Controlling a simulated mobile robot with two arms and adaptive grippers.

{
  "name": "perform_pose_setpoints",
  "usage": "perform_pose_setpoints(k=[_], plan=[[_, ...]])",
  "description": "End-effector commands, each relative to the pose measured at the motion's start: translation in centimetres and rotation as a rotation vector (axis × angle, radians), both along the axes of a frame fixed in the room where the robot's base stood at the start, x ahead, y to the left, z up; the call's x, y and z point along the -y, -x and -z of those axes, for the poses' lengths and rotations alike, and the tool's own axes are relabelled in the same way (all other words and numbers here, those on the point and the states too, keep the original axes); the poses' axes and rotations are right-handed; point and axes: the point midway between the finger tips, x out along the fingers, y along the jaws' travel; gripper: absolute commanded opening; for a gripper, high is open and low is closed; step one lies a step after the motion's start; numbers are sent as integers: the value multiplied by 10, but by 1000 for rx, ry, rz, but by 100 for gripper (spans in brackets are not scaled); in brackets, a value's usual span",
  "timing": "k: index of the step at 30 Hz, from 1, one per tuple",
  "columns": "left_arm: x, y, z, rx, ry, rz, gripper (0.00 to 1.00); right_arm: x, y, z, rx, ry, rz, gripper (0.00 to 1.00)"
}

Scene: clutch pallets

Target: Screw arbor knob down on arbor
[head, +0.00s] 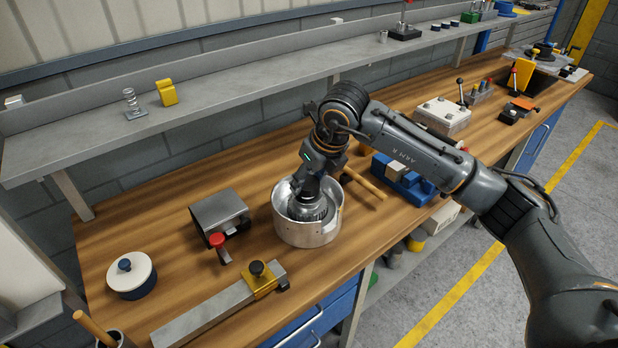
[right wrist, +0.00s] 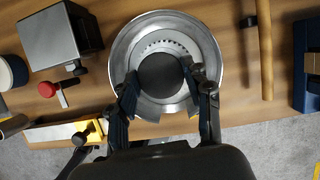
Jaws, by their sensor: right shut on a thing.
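A round silver metal housing (head: 306,234) stands on the wooden bench, open at the top. In the right wrist view the housing (right wrist: 214,52) shows from above, with a toothed ring inside it. A dark round knob (right wrist: 160,72) is at its centre. My right gripper (right wrist: 163,86) reaches down into the housing and is shut on the dark knob, one finger on each side. In the head view my right gripper (head: 309,194) hides the knob, and the arbor under it is hidden in both views. My left gripper is not in view.
A grey metal block (head: 218,212) with a red-handled tool (head: 219,246) stands left of the housing. A long steel bar with a yellow slide (head: 263,281) lies in front. A wooden rod (head: 364,182) and a blue fixture (head: 404,180) are close on the right.

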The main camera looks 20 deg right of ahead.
Motion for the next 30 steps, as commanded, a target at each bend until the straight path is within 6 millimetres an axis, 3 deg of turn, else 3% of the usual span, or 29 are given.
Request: perform_pose_setpoints(k=[26, 27, 30], plan=[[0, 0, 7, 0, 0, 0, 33, 0, 0, 7, 1, 0, 0, 19], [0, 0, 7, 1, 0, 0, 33, 0, 0, 7, 1, 0, 0, 52], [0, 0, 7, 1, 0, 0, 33, 0, 0, 7, 1, 0, 0, 72]])
